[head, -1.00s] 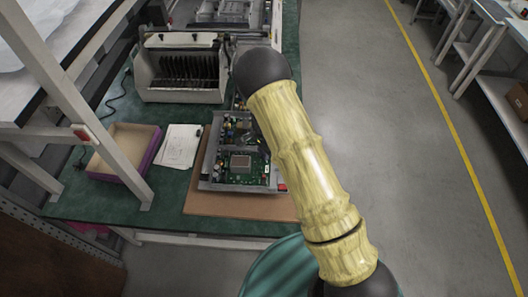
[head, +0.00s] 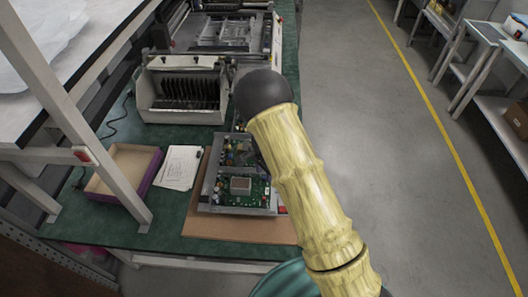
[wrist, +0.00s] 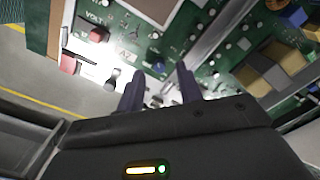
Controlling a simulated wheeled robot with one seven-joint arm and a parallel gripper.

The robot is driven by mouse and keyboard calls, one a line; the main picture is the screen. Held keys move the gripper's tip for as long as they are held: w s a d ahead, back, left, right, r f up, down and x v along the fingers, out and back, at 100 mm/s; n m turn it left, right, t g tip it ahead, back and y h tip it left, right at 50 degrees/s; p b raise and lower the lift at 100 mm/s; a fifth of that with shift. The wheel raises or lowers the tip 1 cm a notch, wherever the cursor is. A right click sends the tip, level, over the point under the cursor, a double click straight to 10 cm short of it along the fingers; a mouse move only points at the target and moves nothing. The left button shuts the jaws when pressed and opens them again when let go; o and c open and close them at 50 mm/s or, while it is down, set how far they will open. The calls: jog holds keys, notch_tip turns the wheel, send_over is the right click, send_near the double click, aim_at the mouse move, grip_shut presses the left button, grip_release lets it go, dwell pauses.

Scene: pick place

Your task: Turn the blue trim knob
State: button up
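The circuit board (head: 232,200) lies in a grey metal tray on a brown mat on the bench. A black knob (wrist: 113,75) stands left of my fingers. A blue part (wrist: 292,15) shows at upper right; I cannot tell whether it is the trim knob.
A red button (head: 282,210) sits at the tray's front right corner. A rack of boards (head: 185,95) stands behind. Papers (head: 178,167) and a purple-edged open box (head: 125,170) lie left. A grey shelf post (head: 75,120) rises at left.

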aim_at(264, 177)
notch_tip(264, 177, up, 16)
jog(key=b, duration=0.2)
jog(key=shift+f, duration=0.1)
dwell(0.4)
jog(key=s+d+r+n+t, duration=0.1)
jog(key=s+d+n, duration=0.3)
jog(key=s+d, duration=0.4)
jog(key=s+d+r+n+t, duration=0.1)
jog(key=s+d+r+n, duration=0.2)
jog(key=s+d+n, duration=0.2)
jog(key=s+d, duration=0.3)
jog(key=s, duration=0.3)
jog(key=shift+d+r+t, duration=0.3)
